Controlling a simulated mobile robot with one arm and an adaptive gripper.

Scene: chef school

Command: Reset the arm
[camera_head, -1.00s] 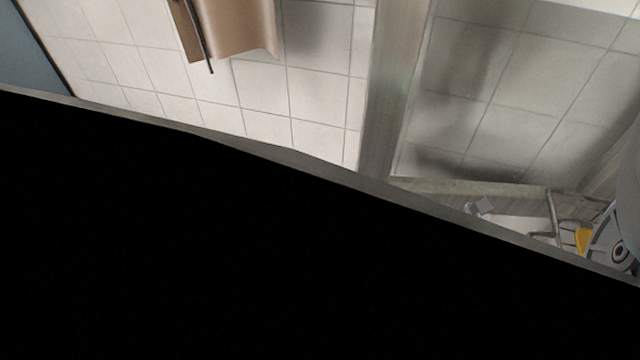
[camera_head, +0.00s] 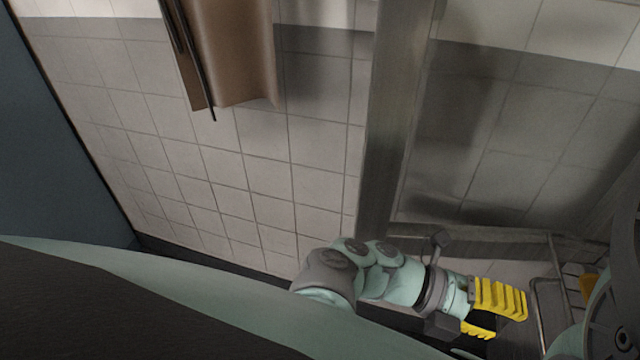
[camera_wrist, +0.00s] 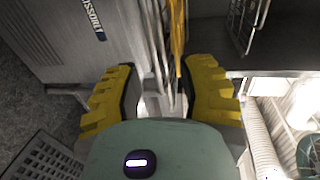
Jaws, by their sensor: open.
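My gripper (camera_head: 502,314) is at the lower right of the head view, at the end of my mint and grey arm. Its yellow ribbed fingers point to the right. In the wrist view my gripper (camera_wrist: 168,95) has its two yellow fingers spread wide apart, with nothing held between them. Beyond the gap there are thin upright rods and a yellow strip (camera_wrist: 177,35), apart from the fingers as far as I can tell.
A metal cabinet (camera_wrist: 75,40) stands at the left of the wrist view. A floor grate (camera_wrist: 42,158) lies below it. A wire rack (camera_wrist: 248,18) is at upper right. In the head view, a brown cloth (camera_head: 240,60) hangs before the tiled wall (camera_head: 250,170).

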